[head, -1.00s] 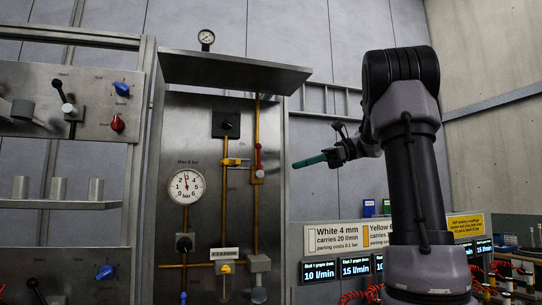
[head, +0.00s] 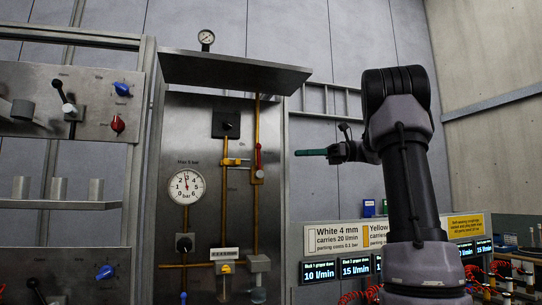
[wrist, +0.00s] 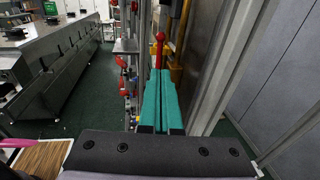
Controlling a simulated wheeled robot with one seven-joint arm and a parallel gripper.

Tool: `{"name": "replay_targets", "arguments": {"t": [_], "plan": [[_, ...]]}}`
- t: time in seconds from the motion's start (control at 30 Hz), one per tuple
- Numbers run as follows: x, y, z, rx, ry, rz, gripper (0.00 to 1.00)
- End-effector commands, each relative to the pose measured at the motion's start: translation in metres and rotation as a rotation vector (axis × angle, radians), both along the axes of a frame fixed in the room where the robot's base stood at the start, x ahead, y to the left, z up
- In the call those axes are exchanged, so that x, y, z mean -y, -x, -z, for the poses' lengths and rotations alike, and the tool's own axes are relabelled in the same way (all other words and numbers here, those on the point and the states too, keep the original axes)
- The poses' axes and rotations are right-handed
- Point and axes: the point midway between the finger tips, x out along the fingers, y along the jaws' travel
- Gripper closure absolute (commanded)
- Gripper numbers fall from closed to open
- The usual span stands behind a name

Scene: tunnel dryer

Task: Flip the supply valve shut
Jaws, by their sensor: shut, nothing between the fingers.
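A valve with an upright red lever (head: 258,157) sits on the right-hand vertical pipe of the steel panel. Its red handle (wrist: 159,48) shows in the wrist view just beyond my fingertips. Another valve with a yellow handle (head: 232,161) is on the pipe to its left; no readable label tells which is the supply valve. My gripper (head: 298,152) has teal fingers, held level and pointing left toward the panel. It is right of the red lever, at about its height and apart from it in the head view. The fingers (wrist: 159,74) are together and empty.
A round gauge (head: 187,186) is on the panel's left, and a steel hood (head: 235,72) overhangs it. A metal frame post (wrist: 229,65) runs close on the right of my fingers in the wrist view. Signs (head: 345,235) and displays stand below my arm.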

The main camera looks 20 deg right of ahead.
Motion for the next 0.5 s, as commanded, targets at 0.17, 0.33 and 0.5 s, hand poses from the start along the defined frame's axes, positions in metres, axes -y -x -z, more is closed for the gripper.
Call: {"name": "replay_targets", "arguments": {"t": [0.17,0.33,0.5], "plan": [[-0.041,-0.006,0.002,0.001,0.0,-0.005,1.0],[-0.073,-0.012,0.004,0.001,0.0,-0.003,1.0],[-0.094,-0.016,0.005,0.0,0.0,-0.002,1.0]]}}
